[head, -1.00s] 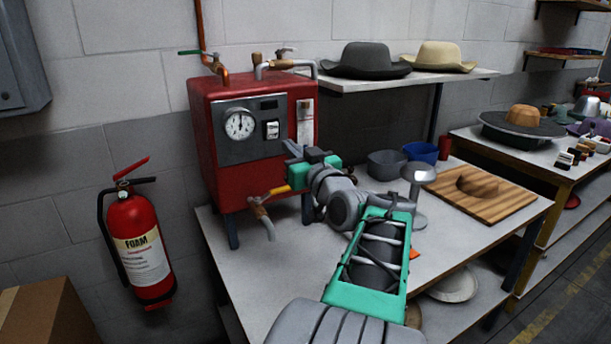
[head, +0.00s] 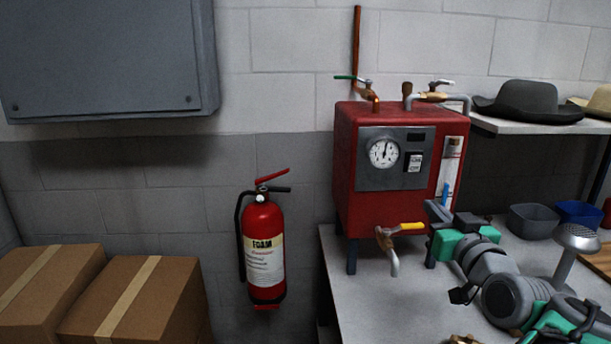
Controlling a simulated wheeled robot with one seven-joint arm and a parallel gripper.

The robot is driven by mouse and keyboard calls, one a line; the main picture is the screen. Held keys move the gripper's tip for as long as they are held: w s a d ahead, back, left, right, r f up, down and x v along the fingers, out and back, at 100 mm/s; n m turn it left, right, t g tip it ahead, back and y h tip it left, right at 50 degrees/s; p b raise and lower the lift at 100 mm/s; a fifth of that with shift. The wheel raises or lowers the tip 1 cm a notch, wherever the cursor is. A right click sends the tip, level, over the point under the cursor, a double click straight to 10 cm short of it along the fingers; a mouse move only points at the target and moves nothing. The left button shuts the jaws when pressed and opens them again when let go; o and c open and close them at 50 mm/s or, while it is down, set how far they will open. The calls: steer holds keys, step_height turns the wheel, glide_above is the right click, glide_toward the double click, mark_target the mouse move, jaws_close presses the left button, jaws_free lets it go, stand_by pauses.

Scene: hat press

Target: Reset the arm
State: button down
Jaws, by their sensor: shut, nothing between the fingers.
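My gripper (head: 436,210) is at the right, in front of the lower right part of the red steam machine (head: 352,200). Its grey fingers are shut with nothing between them. My arm with green sections reaches in from the lower right. The gripper appears just right of and above the yellow-handled valve (head: 411,227) on the machine's lower front; I cannot tell whether they touch. The yellow handle points right, and a grey spout hangs below it. The machine's front has a round gauge (head: 383,153).
The machine stands on a grey table (head: 350,290). A metal mushroom-shaped stand (head: 575,240), a grey bin (head: 532,221) and a blue bin (head: 579,213) are right of the arm. A dark hat (head: 527,102) sits on a shelf. A fire extinguisher (head: 264,245) and cardboard boxes (head: 140,300) are left.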

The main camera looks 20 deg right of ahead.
steer(key=w+a+f+n+g+y+p, duration=0.1)
steer(key=w+a+f+g+y+p, duration=0.15)
steer(key=a, duration=0.45)
steer(key=w+a+f+n+g+y+p, duration=0.1)
steer(key=a+f+g+p, duration=0.1)
steer(key=a+f, duration=0.3)
steer(key=w+a+f+g+y+p, duration=0.1)
steer(key=a+f+g+y+p, duration=0.15)
steer(key=a, duration=0.55)
steer(key=s+a+f+n+g+h+p, duration=0.1)
steer(key=s+a+f+g+p, duration=0.2)
steer(key=s+a, duration=0.7)
step_height(320, 180, down, 3)
steer(key=s+g, duration=0.2)
steer(key=g, duration=0.2)
steer(key=shift+s+r+h+p, duration=0.15)
steer(key=shift+s+h+p, duration=0.1)
steer(key=shift+h+p, duration=0.1)
